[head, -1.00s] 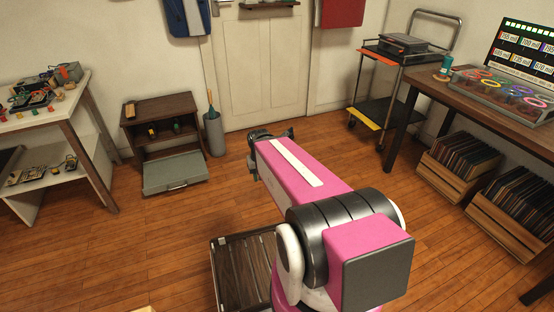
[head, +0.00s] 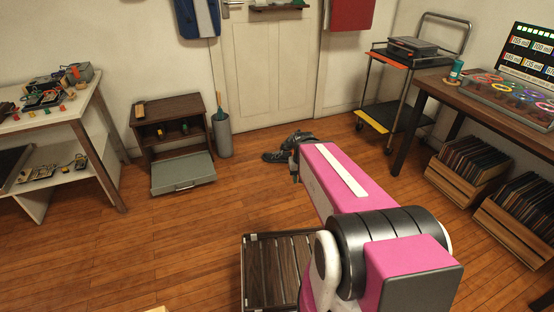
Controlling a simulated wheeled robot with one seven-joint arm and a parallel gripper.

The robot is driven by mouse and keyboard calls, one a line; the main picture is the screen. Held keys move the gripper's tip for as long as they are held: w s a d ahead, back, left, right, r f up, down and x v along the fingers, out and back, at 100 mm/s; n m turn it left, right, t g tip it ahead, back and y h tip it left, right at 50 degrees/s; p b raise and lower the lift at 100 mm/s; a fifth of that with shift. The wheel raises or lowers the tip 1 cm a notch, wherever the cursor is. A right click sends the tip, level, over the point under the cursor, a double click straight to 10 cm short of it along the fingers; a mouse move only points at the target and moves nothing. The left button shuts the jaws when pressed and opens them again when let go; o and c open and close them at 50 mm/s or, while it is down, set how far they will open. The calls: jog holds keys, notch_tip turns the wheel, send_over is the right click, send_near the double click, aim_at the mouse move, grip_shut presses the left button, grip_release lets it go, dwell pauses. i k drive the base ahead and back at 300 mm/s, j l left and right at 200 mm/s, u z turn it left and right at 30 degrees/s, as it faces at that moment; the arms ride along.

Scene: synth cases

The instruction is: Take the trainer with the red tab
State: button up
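I cannot make out a trainer with a red tab. The low wooden cabinet (head: 166,104) by the back wall has its grey front flap (head: 183,174) folded down. Small dark items with hints of yellow and green (head: 184,126) sit on its upper shelf, too small to identify. My gripper (head: 274,157) shows as a dark shape at the far end of my pink arm, over the floor right of the cabinet and apart from it. Its fingers are too small and dark to read, and my arm covers part of it.
A grey bin (head: 222,136) stands right of the cabinet. A cluttered white-topped table (head: 84,96) is at left. A trolley (head: 375,108), a workbench (head: 470,100) and record crates (head: 466,182) are at right. The floor (head: 150,245) at left front is clear.

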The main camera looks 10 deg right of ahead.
aim_at(278, 157)
jog(key=i+l+z, duration=0.1)
jog(key=i+z, duration=0.25)
jog(key=i, duration=0.3)
jog(key=i+j+z, duration=0.3)
jog(key=j, duration=0.25)
jog(key=i+j+z, duration=0.15)
jog(key=i+j, duration=0.15)
jog(key=i+j+z, duration=0.15)
jog(key=j, duration=0.25)
jog(key=i+j+z, duration=0.15)
jog(key=j, duration=0.2)
jog(key=i+j+z, duration=0.15)
jog(key=j, duration=0.2)
